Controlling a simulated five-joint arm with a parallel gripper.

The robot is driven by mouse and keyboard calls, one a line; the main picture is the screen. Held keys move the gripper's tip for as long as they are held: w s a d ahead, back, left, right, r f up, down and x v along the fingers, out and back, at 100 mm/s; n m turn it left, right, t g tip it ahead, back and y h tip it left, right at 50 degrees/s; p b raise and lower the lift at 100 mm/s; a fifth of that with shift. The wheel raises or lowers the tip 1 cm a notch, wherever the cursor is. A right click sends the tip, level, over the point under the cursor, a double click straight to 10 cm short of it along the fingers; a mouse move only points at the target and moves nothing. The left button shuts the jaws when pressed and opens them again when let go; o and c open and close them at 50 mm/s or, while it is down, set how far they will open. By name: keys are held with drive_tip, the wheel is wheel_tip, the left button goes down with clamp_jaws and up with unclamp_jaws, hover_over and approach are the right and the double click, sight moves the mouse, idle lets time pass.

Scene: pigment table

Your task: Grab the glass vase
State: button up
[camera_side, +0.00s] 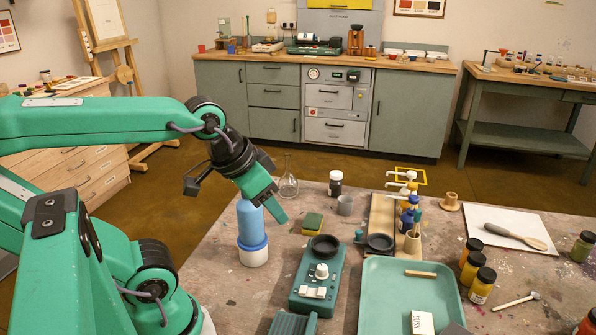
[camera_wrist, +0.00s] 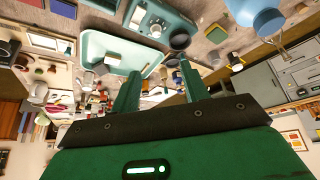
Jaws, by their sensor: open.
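The clear glass vase (camera_side: 288,186) stands upright at the table's far left edge, round-bellied with a narrow neck. It is hard to see against the floor. In the wrist view a faint clear outline near the top right (camera_wrist: 284,48) looks like it. My gripper (camera_side: 279,214) is above the table, in front of the vase in the side view, its fingers pointing down and right. In the wrist view my gripper (camera_wrist: 158,78) has its two green fingers apart with nothing held between them. I cannot tell the exact gap between the fingers and the vase.
A blue bottle (camera_side: 251,226) stands close beside and under my gripper. A green scale (camera_side: 318,284) and teal tray (camera_side: 388,311) lie nearer the front.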

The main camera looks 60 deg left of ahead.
drive_tip(key=w+a+r+n+g, duration=0.1)
drive_tip(key=w+a+r+n, duration=0.25)
drive_tip(key=w+a, duration=0.4)
drive_tip(key=n+g, duration=0.4)
drive_tip(key=n, duration=0.3)
hover_over(288, 164)
drive_tip(key=shift+y, duration=0.3)
wheel_tip(288, 164, down, 12)
drive_tip(key=shift+r, duration=0.1)
drive_tip(key=shift+w+a+f, duration=0.1)
drive_tip(key=shift+a+f, duration=0.05)
drive_tip(key=shift+f, duration=1.2)
drive_tip(key=shift+w+a+f, duration=0.1)
drive_tip(key=shift+f, duration=1.3)
drive_tip(key=shift+a+f, duration=0.15)
drive_tip(key=shift+f, duration=1.2)
drive_tip(key=shift+r, duration=0.1)
clamp_jaws()
